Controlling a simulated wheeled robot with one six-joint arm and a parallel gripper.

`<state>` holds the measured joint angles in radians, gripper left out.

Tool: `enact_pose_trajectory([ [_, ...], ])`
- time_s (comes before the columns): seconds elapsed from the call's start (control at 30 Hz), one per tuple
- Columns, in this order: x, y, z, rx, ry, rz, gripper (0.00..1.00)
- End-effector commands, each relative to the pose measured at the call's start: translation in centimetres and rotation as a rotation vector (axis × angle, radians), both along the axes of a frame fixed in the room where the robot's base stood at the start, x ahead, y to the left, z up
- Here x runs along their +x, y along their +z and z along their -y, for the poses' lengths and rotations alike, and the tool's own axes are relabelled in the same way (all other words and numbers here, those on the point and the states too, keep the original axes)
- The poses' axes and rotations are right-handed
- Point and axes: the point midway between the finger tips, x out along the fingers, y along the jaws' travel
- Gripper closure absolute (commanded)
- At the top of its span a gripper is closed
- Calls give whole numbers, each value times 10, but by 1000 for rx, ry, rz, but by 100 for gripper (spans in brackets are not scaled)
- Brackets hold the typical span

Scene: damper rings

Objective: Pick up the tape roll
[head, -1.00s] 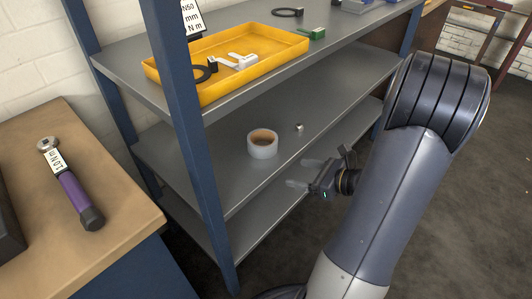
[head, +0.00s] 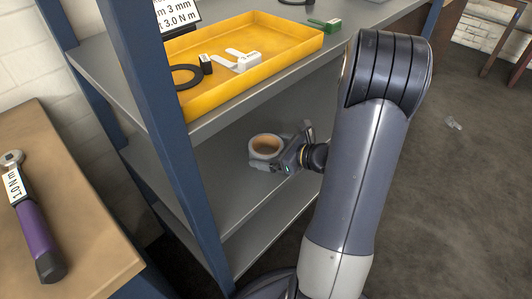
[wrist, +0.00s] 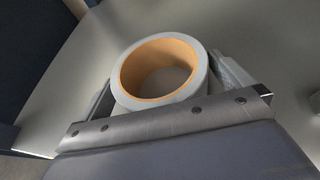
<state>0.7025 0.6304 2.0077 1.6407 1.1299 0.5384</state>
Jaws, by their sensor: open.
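The tape roll (head: 266,144) is a pale grey ring with an orange-tan core, lying flat on the middle shelf (head: 215,185) of the rack. In the wrist view the tape roll (wrist: 165,102) sits between the two fingers of my gripper (wrist: 163,90), one at its left and one at its right. The gripper is open, and I cannot tell whether either finger touches the roll. In the head view my gripper (head: 268,158) reaches in from the right at the roll, and its body hides part of the roll's lower right side.
A yellow tray (head: 300,55) with a black ring (head: 186,76) and a white part (head: 243,62) stands on the shelf above. A blue rack post (head: 178,150) rises at the left front. A wooden bench (head: 85,240) with a purple-handled torque wrench (head: 38,235) is at the left.

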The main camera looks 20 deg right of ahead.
Motion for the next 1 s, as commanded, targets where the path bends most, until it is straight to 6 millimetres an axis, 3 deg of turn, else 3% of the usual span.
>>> enact_pose_trajectory([
  [0.17,12,-5,-8,1,0,1,0],
  [0.4,12,-5,-8,0,-1,1,0],
  [0.87,12,-5,-8,0,-1,0,37],
  [1.0,12,-5,-8,0,-1,1,38],
])
